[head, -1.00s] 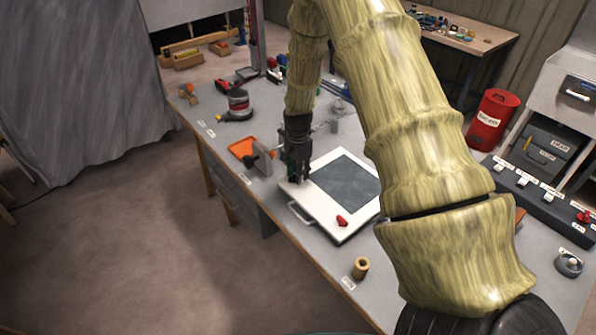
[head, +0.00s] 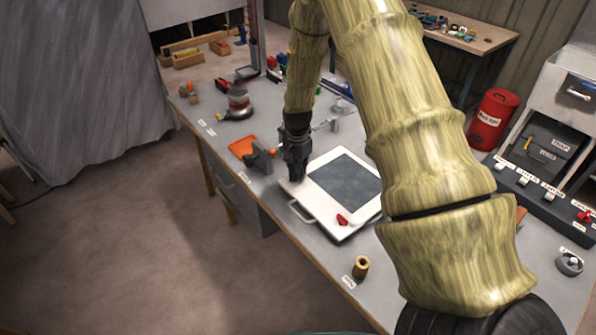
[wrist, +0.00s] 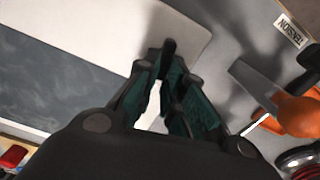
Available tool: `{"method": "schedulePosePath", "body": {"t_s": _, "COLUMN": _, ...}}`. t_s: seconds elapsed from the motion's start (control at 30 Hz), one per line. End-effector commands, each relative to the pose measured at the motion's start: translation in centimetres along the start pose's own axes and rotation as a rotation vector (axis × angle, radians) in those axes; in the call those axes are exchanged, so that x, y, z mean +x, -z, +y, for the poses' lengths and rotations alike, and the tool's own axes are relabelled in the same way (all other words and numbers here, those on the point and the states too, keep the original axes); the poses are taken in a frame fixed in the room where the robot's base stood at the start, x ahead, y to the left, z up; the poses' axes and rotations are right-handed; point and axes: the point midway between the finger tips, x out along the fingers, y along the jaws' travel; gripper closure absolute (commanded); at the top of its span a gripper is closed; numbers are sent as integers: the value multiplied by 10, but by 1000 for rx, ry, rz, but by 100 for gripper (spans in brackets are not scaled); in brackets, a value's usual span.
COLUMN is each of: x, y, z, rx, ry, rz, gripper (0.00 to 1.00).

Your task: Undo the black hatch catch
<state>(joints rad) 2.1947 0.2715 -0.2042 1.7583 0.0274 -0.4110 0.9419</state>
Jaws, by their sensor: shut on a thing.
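The hatch (head: 325,170) is a white frame around a dark pane, lying flat on the grey bench. A red catch (head: 342,219) sits on its near edge. My gripper (head: 296,181) points down at the hatch's left corner. In the wrist view, my gripper's fingertips (wrist: 166,62) are closed together on a small black piece, the black catch (wrist: 168,47), at the edge of the white frame (wrist: 100,30). The fingers hide most of the catch, so its angle is unclear. In the head view the gripper hides it fully.
A grey clamp-like block (head: 261,158) and an orange tray (head: 242,146) lie close left of my gripper. An orange-handled tool (wrist: 298,112) shows in the wrist view. A tan cylinder (head: 361,267) stands near the bench's front edge. A red canister (head: 493,118) stands at right.

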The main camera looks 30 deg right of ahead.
Motion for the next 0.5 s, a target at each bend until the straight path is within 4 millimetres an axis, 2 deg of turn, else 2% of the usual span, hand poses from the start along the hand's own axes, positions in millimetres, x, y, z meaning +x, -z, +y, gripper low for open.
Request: {"method": "schedulePosePath", "body": {"t_s": 0.5, "x": 0, "y": -2, "z": -9, "rx": -482, "ry": 2, "rz": 0, "gripper": 100}}
